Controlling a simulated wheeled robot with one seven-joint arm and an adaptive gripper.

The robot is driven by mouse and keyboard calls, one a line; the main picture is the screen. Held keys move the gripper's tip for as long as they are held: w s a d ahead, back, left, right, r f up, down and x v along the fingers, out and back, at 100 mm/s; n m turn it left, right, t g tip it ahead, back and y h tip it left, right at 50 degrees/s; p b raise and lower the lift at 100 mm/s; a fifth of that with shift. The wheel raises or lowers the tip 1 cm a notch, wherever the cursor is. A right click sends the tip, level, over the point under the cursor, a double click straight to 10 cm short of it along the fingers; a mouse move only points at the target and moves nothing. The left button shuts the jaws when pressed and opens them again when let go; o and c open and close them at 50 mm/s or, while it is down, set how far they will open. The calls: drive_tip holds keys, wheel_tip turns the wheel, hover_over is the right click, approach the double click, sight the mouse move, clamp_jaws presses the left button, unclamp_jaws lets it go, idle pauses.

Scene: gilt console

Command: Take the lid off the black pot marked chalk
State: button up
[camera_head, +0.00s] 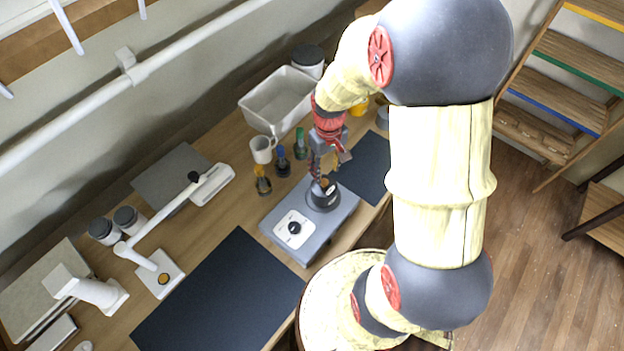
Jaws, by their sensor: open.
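A dark round pot (322,202) stands on a grey device with a white dial panel (294,229). It has a small pale mark on its side, too small to read, so I cannot tell whether it says chalk. A small orange-brown spot, perhaps a lid knob, shows at its top. My gripper (323,176) points down right over the pot's top, with its jaws open. The fingers partly hide the lid, and I cannot tell whether they touch it.
A white mug (262,149) and several small bottles (283,162) stand left of my gripper. A white tub (277,101) is behind. Dark mats (225,300) lie in front and at right (368,165). A white lamp (160,273) and two grey-lidded jars (129,219) are at left.

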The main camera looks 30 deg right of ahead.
sight(325, 182)
drive_tip(key=shift+d, duration=0.2)
drive_tip(key=shift+w+a+f, duration=0.1)
drive_tip(key=shift+f, duration=3.75)
drive_tip(key=shift+c, duration=0.3)
clamp_jaws()
